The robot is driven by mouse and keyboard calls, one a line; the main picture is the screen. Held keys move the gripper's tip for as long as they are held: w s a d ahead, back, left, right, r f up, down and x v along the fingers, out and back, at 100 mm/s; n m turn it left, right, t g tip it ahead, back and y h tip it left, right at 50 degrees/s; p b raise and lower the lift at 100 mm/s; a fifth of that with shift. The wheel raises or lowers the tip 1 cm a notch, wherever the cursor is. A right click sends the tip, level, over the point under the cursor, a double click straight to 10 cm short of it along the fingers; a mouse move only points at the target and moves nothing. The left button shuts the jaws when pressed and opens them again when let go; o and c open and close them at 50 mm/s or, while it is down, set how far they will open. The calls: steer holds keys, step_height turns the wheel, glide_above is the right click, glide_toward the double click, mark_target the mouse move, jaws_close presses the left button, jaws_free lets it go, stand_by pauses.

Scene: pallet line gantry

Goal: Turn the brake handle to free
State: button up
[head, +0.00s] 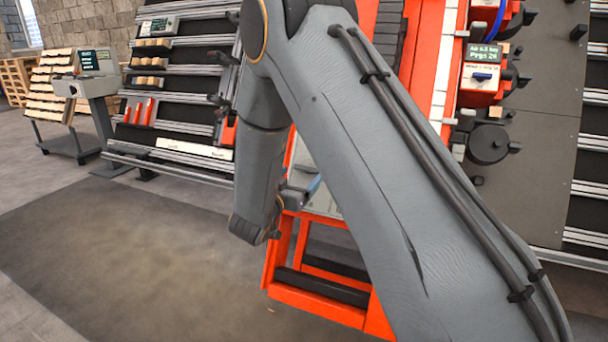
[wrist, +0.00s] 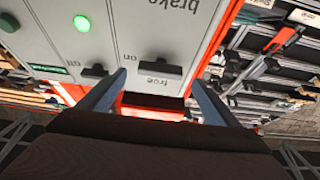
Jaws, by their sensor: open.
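The brake handle (wrist: 158,68) is a short dark bar on a grey panel (wrist: 150,30) in the wrist view, where the panel's lettering appears upside down. The bar lies roughly crosswise in the picture. The word "on" is at its left end and "free" is just below it; "brake" is higher up. My gripper (wrist: 158,80) is open, with one finger on each side of the bar and visible gaps to it. Whether the fingers reach past the bar in depth is unclear. In the head view my gripper (head: 306,190) is beside the red frame, and my arm hides the handle.
A green lamp (wrist: 82,23) and a second dark knob (wrist: 95,70) are on the same panel, left of the handle. A red frame (head: 315,298) stands below the panel. A slatted rack (head: 175,85) and console (head: 95,75) stand behind left. The left floor is clear.

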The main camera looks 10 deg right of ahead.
mark_target(306, 169)
steer(key=shift+b+x, duration=0.3)
steer(key=shift+x, duration=1.9)
steer(key=shift+c, duration=0.2)
steer(key=c, duration=1)
